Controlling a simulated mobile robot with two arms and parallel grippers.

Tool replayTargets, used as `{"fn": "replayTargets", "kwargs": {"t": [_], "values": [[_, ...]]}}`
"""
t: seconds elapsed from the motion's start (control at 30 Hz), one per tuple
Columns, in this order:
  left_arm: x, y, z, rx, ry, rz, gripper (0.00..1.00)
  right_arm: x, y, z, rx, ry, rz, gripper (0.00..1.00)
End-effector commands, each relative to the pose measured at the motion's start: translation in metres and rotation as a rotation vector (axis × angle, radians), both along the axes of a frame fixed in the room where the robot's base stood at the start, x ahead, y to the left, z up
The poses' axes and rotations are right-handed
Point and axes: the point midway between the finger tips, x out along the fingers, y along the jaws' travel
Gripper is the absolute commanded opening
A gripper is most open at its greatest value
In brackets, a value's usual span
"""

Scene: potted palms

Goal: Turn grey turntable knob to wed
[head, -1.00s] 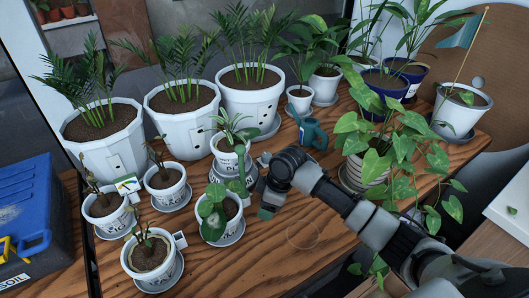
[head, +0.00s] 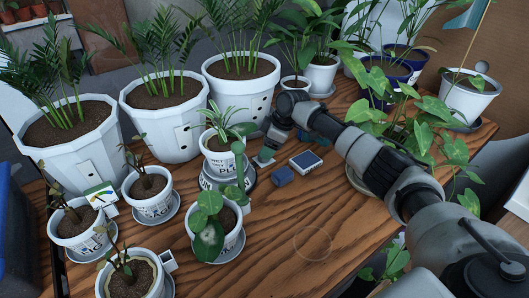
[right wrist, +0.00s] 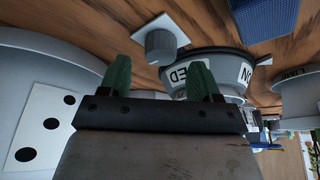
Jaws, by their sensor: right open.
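The grey turntable (head: 243,182) sits under a small white pot (head: 222,160) with a leafy plant, in the middle of the head view. Its rim carries white day labels; in the right wrist view the turntable (right wrist: 208,62) shows one ending "ED" and a partial one reading "NO". A grey round knob (right wrist: 161,45) on a pale square plate stands beside it on the wood. My right gripper (right wrist: 160,80) is open, with green fingertips apart and the knob seen beyond them, not between them. In the head view my right gripper (head: 268,142) is beside the turntable. My left gripper is not in view.
Several white pots crowd the left and back of the wooden table (head: 290,240). A dark blue block (head: 283,175) and a blue-topped box (head: 306,161) lie right of the turntable. A leafy plant (head: 455,150) is near my right arm. The front middle of the table is clear.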

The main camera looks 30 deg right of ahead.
Motion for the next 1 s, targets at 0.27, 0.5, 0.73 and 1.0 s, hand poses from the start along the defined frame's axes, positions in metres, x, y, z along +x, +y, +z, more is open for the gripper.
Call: {"fn": "replayTargets", "kwargs": {"t": [0.27,0.5,0.73,1.0], "values": [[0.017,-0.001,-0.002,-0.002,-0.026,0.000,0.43,0.007,0.009,-0.027,0.000,0.000,0.000,0.63],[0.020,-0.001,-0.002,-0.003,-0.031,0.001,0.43,0.007,0.009,-0.028,-0.001,-0.001,0.000,0.63],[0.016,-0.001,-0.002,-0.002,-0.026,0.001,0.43,0.007,0.009,-0.028,-0.001,-0.001,0.000,0.37],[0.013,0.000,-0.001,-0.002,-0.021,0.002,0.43,0.007,0.009,-0.027,0.000,-0.001,-0.004,0.15]]}}
